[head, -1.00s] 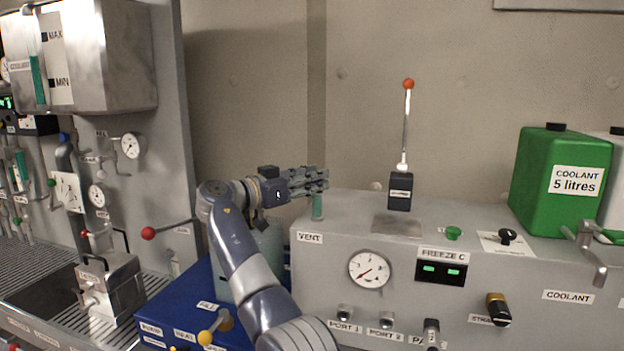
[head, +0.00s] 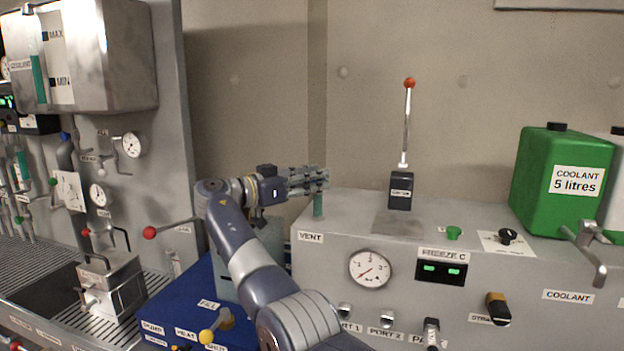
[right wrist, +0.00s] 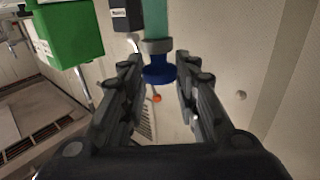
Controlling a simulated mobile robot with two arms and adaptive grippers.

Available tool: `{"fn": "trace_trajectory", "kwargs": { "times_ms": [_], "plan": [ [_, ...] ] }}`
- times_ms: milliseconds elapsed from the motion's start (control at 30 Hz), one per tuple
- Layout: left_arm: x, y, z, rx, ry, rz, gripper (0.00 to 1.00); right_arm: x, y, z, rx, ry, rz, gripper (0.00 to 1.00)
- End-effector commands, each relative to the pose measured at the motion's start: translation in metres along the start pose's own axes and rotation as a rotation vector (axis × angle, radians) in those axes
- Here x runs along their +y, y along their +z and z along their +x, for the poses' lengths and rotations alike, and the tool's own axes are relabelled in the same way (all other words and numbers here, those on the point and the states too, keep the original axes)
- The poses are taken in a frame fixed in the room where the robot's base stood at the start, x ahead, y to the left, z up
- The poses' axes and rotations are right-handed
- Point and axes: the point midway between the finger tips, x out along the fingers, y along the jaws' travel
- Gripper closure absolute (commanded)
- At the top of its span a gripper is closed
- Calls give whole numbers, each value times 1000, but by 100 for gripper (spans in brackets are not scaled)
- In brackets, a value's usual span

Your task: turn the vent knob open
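The VENT label (head: 310,237) is on the top left of the grey console's front. A teal tube (head: 318,206) rises from the console above it, up to my right gripper (head: 312,180), which lies level across its top. In the right wrist view the teal tube (right wrist: 156,20) ends in a grey collar and a blue knob (right wrist: 159,73). My right gripper (right wrist: 160,75) is open, with a finger on each side of the knob and gaps showing on both sides. In the head view the fingers hide the knob. My left gripper is not in view.
The grey console (head: 345,212) carries a red-tipped lever (head: 405,125), a gauge (head: 370,269) and a green canister (head: 560,182). A red-ball lever (head: 150,232) stands left of my arm. A blue box (head: 180,300) with a yellow knob (head: 206,337) is below.

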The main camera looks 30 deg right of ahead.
Motion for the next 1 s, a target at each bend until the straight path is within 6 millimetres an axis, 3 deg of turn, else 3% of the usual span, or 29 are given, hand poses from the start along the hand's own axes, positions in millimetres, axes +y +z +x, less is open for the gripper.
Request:
{"fn": "trace_trajectory", "kwargs": {
  "times_ms": [33,67,400,533,933,1000],
  "plan": [
    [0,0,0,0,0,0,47,0,1,0,-2,0,-1,60],
    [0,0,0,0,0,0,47,0,1,0,-2,0,-1,53],
    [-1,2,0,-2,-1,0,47,0,0,-1,0,0,-1,53],
    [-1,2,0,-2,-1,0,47,0,0,-10,0,-1,-1,53],
    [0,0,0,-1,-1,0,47,-1,-1,-95,1,-3,-2,53],
    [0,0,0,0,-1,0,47,-1,0,-98,-1,-2,-3,53]
  ]
}}
